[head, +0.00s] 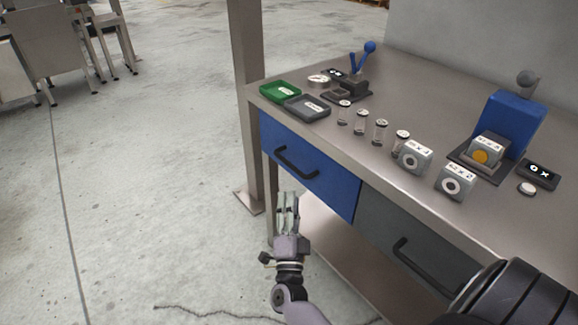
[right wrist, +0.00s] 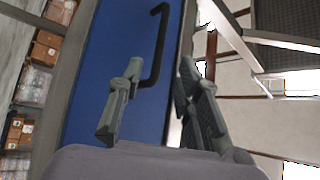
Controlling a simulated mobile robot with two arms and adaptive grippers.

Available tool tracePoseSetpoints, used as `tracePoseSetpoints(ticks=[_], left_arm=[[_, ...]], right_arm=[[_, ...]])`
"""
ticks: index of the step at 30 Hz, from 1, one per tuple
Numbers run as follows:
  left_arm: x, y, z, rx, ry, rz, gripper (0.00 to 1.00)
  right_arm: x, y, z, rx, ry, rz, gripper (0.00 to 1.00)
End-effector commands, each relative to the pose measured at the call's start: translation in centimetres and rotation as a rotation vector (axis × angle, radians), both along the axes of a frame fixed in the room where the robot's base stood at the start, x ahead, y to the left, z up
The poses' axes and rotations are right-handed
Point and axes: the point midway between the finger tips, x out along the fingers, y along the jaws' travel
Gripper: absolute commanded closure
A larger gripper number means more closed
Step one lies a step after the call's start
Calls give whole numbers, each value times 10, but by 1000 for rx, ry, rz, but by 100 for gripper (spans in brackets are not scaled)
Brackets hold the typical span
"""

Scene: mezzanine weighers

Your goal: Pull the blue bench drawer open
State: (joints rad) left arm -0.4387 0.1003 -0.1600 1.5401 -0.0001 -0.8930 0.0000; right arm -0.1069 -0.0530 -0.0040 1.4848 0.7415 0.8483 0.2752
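The blue bench drawer (head: 327,185) is at the left end of the bench's front and looks closed, its front in line with the grey drawer beside it. Its black bar handle (head: 296,163) is fully visible. My right gripper (head: 287,199) is just below and in front of that handle, apart from it in the head view. In the right wrist view, the gripper (right wrist: 161,68) has its fingers spread, with the handle (right wrist: 161,45) showing between and beyond the fingertips. Nothing is held. My left gripper is not in view.
The grey drawer (head: 394,239) with its own black handle is to the right. The benchtop (head: 440,110) bears a green tray (head: 279,91), a grey tray (head: 307,108), several vials and a blue device (head: 508,121). A metal post (head: 247,100) stands near the left end.

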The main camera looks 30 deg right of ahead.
Motion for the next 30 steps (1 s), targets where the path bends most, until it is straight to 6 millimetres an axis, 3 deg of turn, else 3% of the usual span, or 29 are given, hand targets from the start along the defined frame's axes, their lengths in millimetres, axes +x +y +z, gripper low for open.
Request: tracePoseSetpoints(ticks=[9, 15, 30], left_arm=[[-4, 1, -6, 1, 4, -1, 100], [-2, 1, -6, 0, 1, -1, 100], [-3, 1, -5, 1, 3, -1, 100]], right_arm=[[53, -36, 27, -4, 0, 1, 68], [75, -52, 38, -2, 1, 1, 68], [83, -57, 42, -2, 3, 2, 72]])
